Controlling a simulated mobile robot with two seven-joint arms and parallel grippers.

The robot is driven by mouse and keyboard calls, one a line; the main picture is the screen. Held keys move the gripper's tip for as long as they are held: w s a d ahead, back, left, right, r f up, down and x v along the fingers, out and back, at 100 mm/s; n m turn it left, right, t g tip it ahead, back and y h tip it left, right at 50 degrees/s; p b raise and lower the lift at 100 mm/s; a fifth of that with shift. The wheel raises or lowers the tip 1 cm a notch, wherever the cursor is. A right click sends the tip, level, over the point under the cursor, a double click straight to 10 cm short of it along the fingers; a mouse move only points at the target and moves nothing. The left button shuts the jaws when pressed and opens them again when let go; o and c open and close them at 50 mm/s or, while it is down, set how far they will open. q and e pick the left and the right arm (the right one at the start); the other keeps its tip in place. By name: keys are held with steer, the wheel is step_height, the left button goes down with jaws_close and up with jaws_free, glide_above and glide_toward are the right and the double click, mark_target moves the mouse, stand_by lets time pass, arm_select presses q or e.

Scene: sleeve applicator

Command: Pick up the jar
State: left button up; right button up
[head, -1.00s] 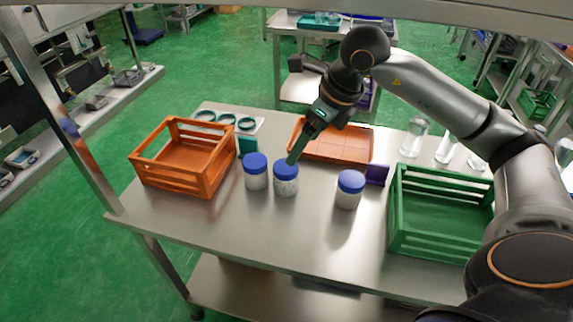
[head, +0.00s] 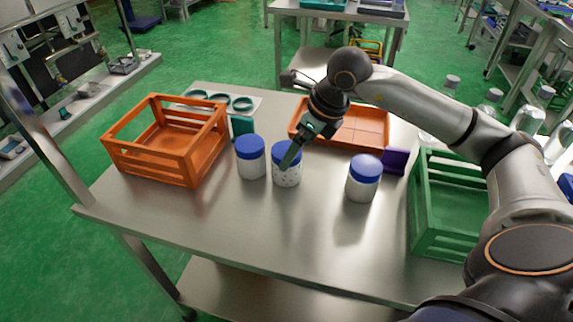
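Three white jars with blue lids stand upright on the metal table. The left jar (head: 251,163) and the speckled middle jar (head: 287,176) stand close together. The right jar (head: 362,187) stands apart. The middle jar still rests on the table. My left gripper is out of view.
An orange crate (head: 190,166) stands at the left and a green crate (head: 436,246) at the right. An orange tray (head: 366,128) lies behind the jars. A teal block (head: 242,125) and a purple block (head: 397,158) stand nearby. The table front is clear.

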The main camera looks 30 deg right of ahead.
steer(key=shift+x, duration=3.55)
steer(key=shift+w+a+r, duration=0.1)
steer(key=shift+w+r, duration=0.05)
steer(key=shift+w, duration=0.05)
steer(key=c, duration=1.3)
steer(key=shift+c, duration=0.4)
steer(key=shift+r, duration=0.1)
